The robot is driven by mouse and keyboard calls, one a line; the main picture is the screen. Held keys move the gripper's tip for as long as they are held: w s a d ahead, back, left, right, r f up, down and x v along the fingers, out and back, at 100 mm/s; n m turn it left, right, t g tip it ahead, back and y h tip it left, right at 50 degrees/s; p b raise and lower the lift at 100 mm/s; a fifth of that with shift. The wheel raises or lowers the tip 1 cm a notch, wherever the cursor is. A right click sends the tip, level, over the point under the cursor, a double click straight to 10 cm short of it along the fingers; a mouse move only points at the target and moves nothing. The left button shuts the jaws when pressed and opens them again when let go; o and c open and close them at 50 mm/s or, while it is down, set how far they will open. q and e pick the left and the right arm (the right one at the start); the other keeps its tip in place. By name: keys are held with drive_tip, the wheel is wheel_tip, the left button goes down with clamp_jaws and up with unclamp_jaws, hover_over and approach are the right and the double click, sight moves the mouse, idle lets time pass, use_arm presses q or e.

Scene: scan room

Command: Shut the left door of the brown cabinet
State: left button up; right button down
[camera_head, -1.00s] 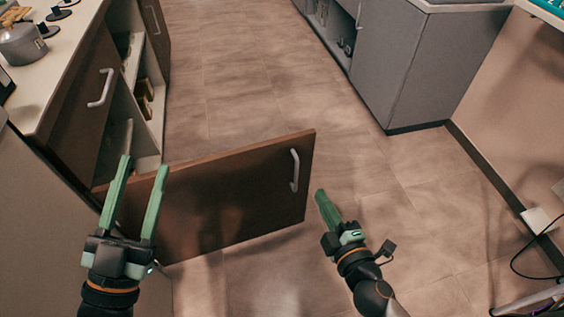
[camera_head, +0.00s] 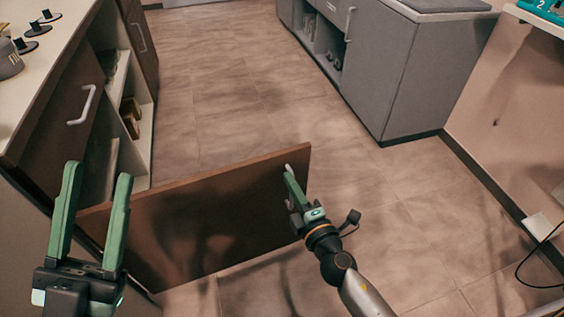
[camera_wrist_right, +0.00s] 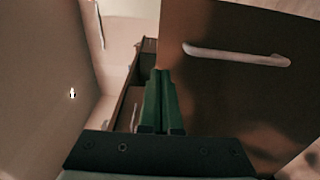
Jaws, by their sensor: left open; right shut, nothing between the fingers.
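The brown cabinet (camera_head: 62,118) stands at the left under a light worktop. Its open door (camera_head: 205,222) sticks out into the aisle, with a pale bar handle (camera_head: 287,170) near its free end. My right gripper (camera_head: 290,178) is shut and empty at that end, overlapping the handle in the head view; I cannot tell whether it touches. In the right wrist view the shut fingers (camera_wrist_right: 160,80) lie left of the door's handle (camera_wrist_right: 235,53), in front of the door's edge. My left gripper (camera_head: 97,180) is open and empty, over the hinge side of the door.
Open shelves (camera_head: 125,110) with a few items show behind the door. A grey cabinet (camera_head: 400,70) stands across the aisle at the upper right. The tiled floor (camera_head: 235,100) between them is clear. A cable (camera_head: 522,275) hangs at the lower right.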

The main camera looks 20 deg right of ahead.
sight(277, 158)
drive_tip(key=shift+w+a, duration=0.2)
drive_tip(key=shift+w, duration=1.2)
drive_tip(key=shift+w+a, duration=0.2)
drive_tip(key=shift+w, duration=1.15)
